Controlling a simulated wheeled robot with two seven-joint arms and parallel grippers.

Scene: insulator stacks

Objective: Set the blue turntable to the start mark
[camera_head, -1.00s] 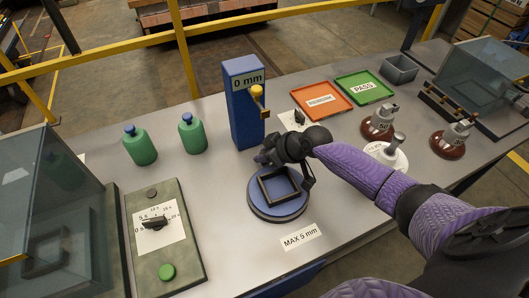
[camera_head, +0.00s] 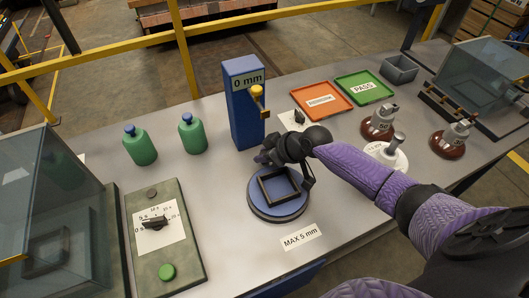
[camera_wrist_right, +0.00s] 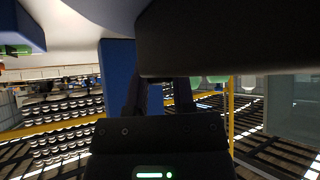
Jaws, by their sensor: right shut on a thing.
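The blue turntable (camera_head: 262,207) is a round disc on a dark base in the middle of the table, with a black square frame (camera_head: 291,199) on top. My right gripper (camera_head: 266,158) is at the turntable's far edge, beside the blue column (camera_head: 241,118) marked "0 mm". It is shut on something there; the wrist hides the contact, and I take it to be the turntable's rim. In the right wrist view the fingers show dark against the blue column (camera_wrist_right: 117,75). I cannot make out a start mark. My left gripper is not in view.
A "MAX 5 mm" label (camera_head: 300,237) lies in front of the turntable. Green bottles (camera_head: 139,146) and a dial panel (camera_head: 164,255) are at left. An orange tray (camera_head: 320,100), a green tray (camera_head: 364,86) and brown insulators (camera_head: 378,125) are at right.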

